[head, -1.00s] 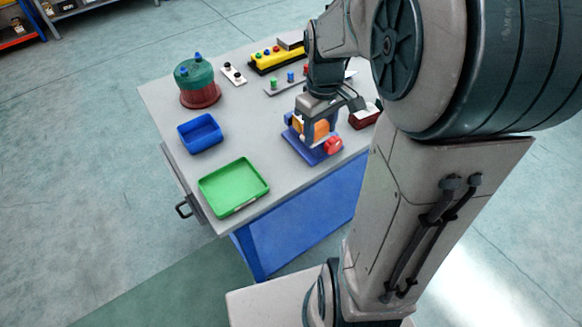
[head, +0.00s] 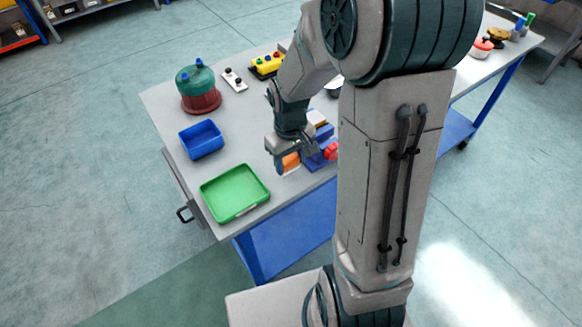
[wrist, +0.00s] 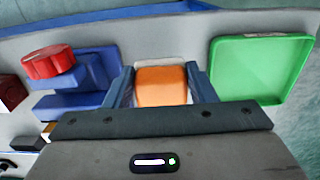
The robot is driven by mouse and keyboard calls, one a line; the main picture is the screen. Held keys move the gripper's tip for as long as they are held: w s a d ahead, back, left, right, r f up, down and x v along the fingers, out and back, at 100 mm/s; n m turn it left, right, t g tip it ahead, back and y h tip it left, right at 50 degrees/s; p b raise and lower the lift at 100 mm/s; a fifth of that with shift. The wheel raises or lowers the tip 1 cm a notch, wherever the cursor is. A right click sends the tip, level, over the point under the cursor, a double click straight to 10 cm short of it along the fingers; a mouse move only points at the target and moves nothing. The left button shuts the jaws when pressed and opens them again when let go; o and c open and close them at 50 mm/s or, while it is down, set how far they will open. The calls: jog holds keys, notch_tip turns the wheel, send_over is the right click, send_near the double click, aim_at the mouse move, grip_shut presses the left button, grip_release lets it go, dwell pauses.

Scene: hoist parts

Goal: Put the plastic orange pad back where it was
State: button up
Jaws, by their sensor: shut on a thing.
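The orange pad (wrist: 161,86) is between my gripper's fingers in the wrist view, with a pale strip along its far edge. In the head view the pad (head: 290,163) shows below my gripper (head: 286,160). My gripper is shut on it, over the table between the green tray and the blue fixture. The blue fixture (wrist: 85,80) with a red knob (wrist: 48,63) stands just left of the gripper in the wrist view. In the head view the fixture (head: 318,158) is right of the gripper, partly hidden by my arm. The gap between pad and table is hard to judge.
An empty green tray (head: 206,205) lies at the table's front left, with a blue tray (head: 186,146) behind it. A green and red round housing (head: 200,88) stands further back. A yellow button box (head: 268,65) is at the back. The table (head: 160,112) is clear around the trays.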

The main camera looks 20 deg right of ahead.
aim_at(290, 168)
jog(key=shift+f, duration=2)
jog(key=shift+f, duration=0.25)
jog(key=o, duration=0.9)
jog(key=shift+o, duration=0.2)
jog(key=shift+r, duration=0.1)
